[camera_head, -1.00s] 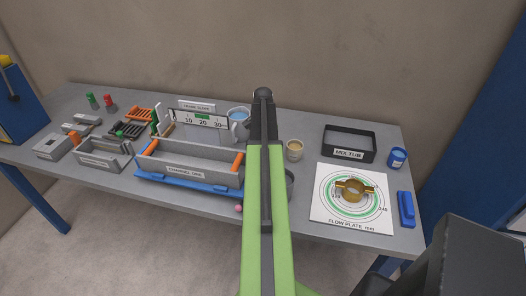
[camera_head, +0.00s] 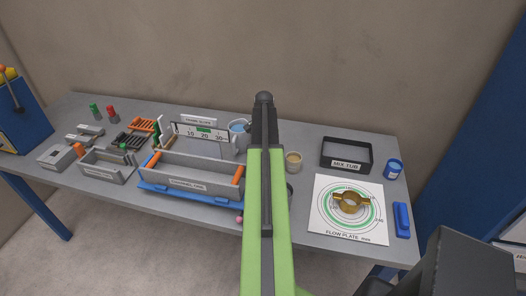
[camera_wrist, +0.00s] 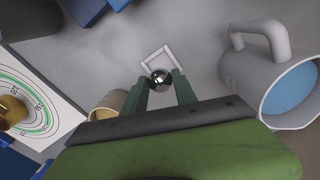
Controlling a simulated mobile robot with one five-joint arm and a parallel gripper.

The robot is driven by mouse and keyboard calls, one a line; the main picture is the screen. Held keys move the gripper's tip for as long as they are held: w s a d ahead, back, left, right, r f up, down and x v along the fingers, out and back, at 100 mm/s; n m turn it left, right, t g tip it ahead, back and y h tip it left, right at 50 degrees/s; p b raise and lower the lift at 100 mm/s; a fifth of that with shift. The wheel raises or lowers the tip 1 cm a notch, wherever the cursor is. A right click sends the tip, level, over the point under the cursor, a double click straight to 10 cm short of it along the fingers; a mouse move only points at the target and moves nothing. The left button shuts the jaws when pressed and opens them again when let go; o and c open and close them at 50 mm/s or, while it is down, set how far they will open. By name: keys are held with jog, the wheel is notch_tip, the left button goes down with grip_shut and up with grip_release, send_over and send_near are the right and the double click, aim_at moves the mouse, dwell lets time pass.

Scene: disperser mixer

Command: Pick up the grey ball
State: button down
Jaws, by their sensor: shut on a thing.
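The grey ball (camera_wrist: 160,77) is small, shiny and dark, and shows in the wrist view. My gripper (camera_wrist: 160,82) is shut on it, with one green finger on each side near the tips. A pale square frame (camera_wrist: 148,64) lies on the grey surface just beyond the ball in that view. I cannot tell how high the ball is above the surface. In the head view my gripper (camera_head: 264,99) points away over the bench, and the ball is hidden behind my arm.
In the wrist view, a grey jug (camera_wrist: 254,66) with blue liquid stands right, and a tan cup (camera_wrist: 106,101) left. On the bench are the mix tub (camera_head: 325,153), flow plate (camera_head: 326,222), blue jar (camera_head: 393,169) and long grey channel box (camera_head: 190,185).

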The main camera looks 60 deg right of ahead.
jog(key=s+d+r+p, duration=0.2)
jog(key=s+r+p, duration=0.3)
jog(key=s, duration=0.6)
jog(key=shift+d+r, duration=0.3)
jog(key=shift+r, duration=0.45)
